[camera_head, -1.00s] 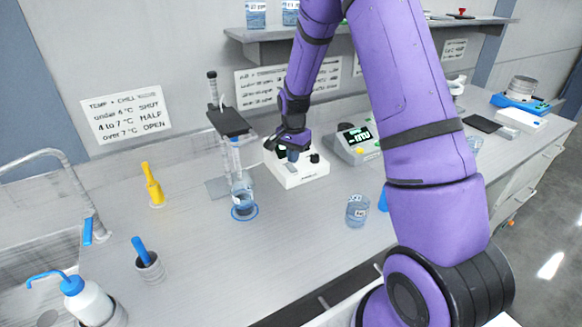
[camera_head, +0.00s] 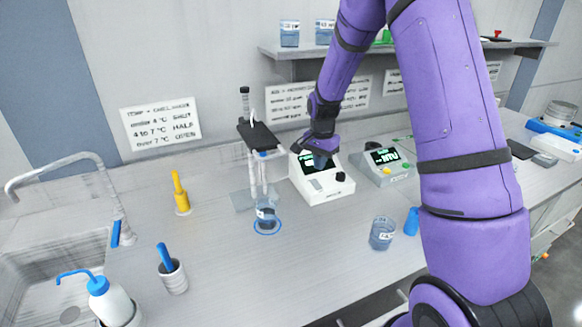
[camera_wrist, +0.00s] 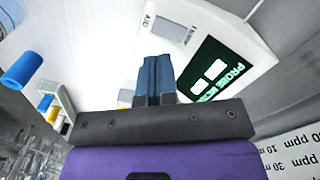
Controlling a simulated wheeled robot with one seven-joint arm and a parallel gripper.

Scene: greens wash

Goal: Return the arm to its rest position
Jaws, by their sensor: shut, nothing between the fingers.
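My purple arm (camera_head: 462,110) reaches over the bench from the right, bent, with its wrist low over the middle of the bench. My gripper (camera_head: 320,161) hangs just in front of or above a white meter (camera_head: 325,191) with a dark screen. In the wrist view my gripper (camera_wrist: 155,78) shows its two blue fingers pressed together, with nothing between them. The white meter with its green screen (camera_wrist: 218,70) lies beyond the fingers there. I cannot tell whether the fingertips touch it.
A stand with a glass tube (camera_head: 252,175) and a beaker (camera_head: 266,212) are left of the gripper. A second meter (camera_head: 383,163) is to the right. A beaker (camera_head: 382,234) stands in front. A shelf (camera_head: 400,50) hangs behind the arm. A sink (camera_head: 62,275) is at left.

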